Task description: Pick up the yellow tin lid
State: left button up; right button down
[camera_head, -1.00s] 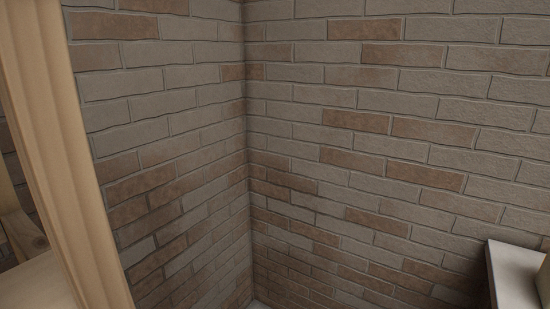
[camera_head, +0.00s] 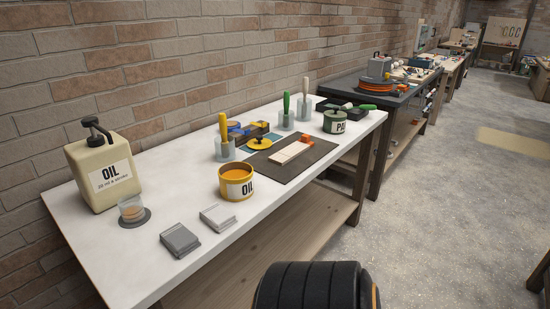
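The yellow tin lid (camera_head: 260,143) is a small yellow disc with a raised knob, lying on the white table (camera_head: 115,255) behind the open yellow oil tin (camera_head: 236,182). It is at the back edge of a dark mat (camera_head: 286,172), close to blue and yellow items. Neither of my grippers shows in the head view. A black ribbed part of my own body shows at the bottom edge.
A beige oil canister (camera_head: 103,168), a cup (camera_head: 131,209) and two grey blocks stand on the left. Brushes in glass jars and a green tin (camera_head: 334,122) stand behind and right. Free floor (camera_head: 440,220) lies to the right.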

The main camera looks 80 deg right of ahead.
aim_at(260, 143)
jog(key=z, duration=0.45)
jog(key=i+z, duration=0.1)
jog(key=z, duration=0.3)
jog(key=j+z, duration=0.1)
jog(key=z, duration=0.35)
jog(key=j+z, duration=0.1)
jog(key=z, duration=0.35)
jog(key=i+j+z, duration=0.1)
jog(key=z, duration=0.3)
jog(key=j+z, duration=0.3)
